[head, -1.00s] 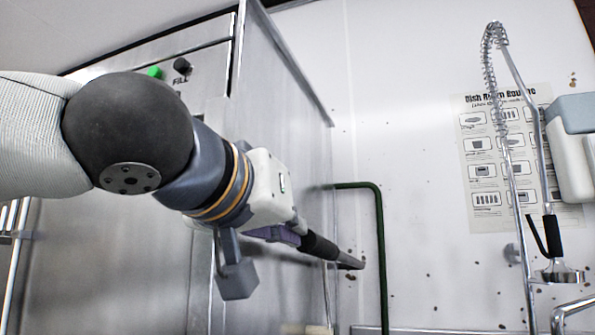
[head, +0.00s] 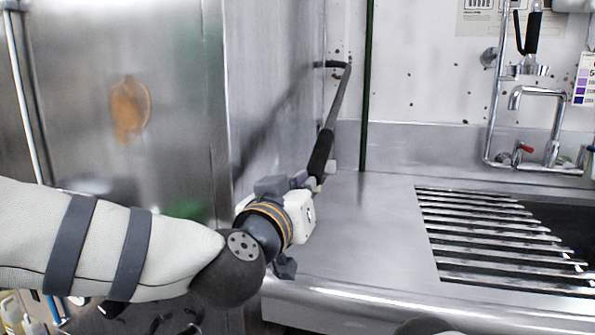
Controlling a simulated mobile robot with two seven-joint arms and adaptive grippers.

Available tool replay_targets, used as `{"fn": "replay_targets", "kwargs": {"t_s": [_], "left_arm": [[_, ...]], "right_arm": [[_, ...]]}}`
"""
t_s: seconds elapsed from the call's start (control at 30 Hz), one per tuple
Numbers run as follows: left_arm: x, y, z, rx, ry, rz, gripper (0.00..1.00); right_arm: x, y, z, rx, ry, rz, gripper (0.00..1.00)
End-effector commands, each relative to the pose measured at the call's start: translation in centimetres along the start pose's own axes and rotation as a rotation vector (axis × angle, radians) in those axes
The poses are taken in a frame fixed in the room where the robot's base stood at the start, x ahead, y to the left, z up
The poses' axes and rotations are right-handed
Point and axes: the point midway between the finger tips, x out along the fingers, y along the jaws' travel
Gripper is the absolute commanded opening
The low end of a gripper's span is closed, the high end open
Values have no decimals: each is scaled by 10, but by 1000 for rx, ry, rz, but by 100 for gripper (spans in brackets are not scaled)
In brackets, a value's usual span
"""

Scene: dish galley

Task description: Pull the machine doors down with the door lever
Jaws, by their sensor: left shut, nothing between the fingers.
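The door lever (head: 322,152) is a thin steel rod with a black grip, on the right side of the steel dish machine. It slopes from its bent far end near the wall down towards me, its grip low over the counter. My left gripper (head: 301,182) is at the lower end of the grip, very close to it or touching; its fingers are shut with nothing visible between them, and partly hidden by its own body. The machine doors (head: 170,60) show as upright steel panels at left, with an orange-brown stain. My right gripper is not in view.
A steel counter (head: 370,215) lies right of the machine, with a slatted drain rack (head: 490,235) and a faucet (head: 553,120) behind it. A dark green pipe (head: 368,80) stands near the lever. Bottles (head: 12,310) are at lower left.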

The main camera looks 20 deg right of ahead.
Motion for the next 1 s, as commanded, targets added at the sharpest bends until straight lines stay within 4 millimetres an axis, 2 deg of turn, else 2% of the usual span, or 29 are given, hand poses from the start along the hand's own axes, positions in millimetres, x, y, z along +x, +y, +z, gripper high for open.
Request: {"fn": "replay_targets", "kwargs": {"t_s": [0.03,0.3,0.73,0.87,1.0], "left_arm": [[5,-9,9,-2,1,-15,0],[14,-14,27,-5,-9,-17,0],[13,-13,30,-6,-14,-13,0],[-1,-12,29,-3,-12,-10,0],[-41,-8,20,1,6,-5,0]], "right_arm": [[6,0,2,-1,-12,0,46],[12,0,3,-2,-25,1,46],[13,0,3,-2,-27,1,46],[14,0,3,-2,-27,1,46],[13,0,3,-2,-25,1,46]]}}
